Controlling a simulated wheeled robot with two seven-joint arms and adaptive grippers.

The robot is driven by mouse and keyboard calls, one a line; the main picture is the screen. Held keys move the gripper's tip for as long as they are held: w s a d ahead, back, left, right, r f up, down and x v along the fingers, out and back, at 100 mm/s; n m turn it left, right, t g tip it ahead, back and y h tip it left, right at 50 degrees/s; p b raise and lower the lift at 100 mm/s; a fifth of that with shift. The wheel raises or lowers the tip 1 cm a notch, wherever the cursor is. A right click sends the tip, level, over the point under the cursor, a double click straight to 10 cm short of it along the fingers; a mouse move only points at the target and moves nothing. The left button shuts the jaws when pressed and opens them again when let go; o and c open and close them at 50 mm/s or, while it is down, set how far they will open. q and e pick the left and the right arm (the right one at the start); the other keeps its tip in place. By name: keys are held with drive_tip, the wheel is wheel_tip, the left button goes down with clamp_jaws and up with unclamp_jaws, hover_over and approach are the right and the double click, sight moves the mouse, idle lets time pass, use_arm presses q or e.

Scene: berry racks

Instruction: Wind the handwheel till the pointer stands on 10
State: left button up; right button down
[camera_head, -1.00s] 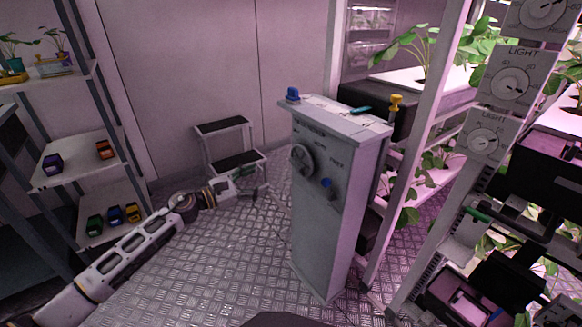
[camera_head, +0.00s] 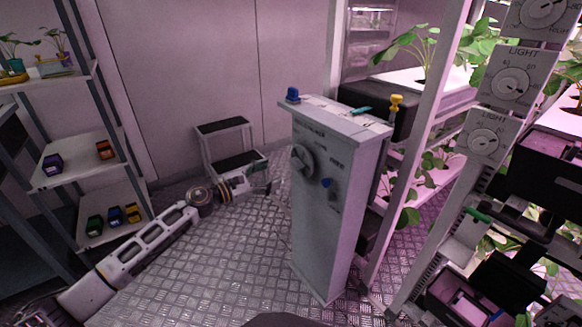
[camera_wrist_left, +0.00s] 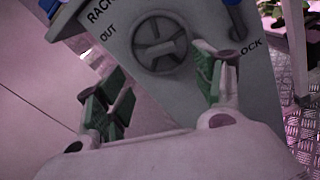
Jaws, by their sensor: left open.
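The grey handwheel (camera_head: 303,160) is on the front face of a pale grey cabinet (camera_head: 325,235). I cannot make out a pointer or a 10 mark. My left gripper (camera_head: 262,188) is left of the cabinet, lower than the wheel. In the left wrist view my left gripper (camera_wrist_left: 160,92) is open and empty, its green-padded fingers apart, with the wheel beyond them. My right gripper is not in view.
A step stool (camera_head: 225,127) stands behind my left gripper. Shelves (camera_head: 85,160) with small coloured boxes are at left. Plant racks with LIGHT dials (camera_head: 511,86) are at right.

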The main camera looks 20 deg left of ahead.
sight(293, 165)
use_arm(q)
drive_tip(key=shift+x, duration=4.6)
drive_tip(key=shift+c, duration=0.4)
drive_tip(key=c, duration=0.9)
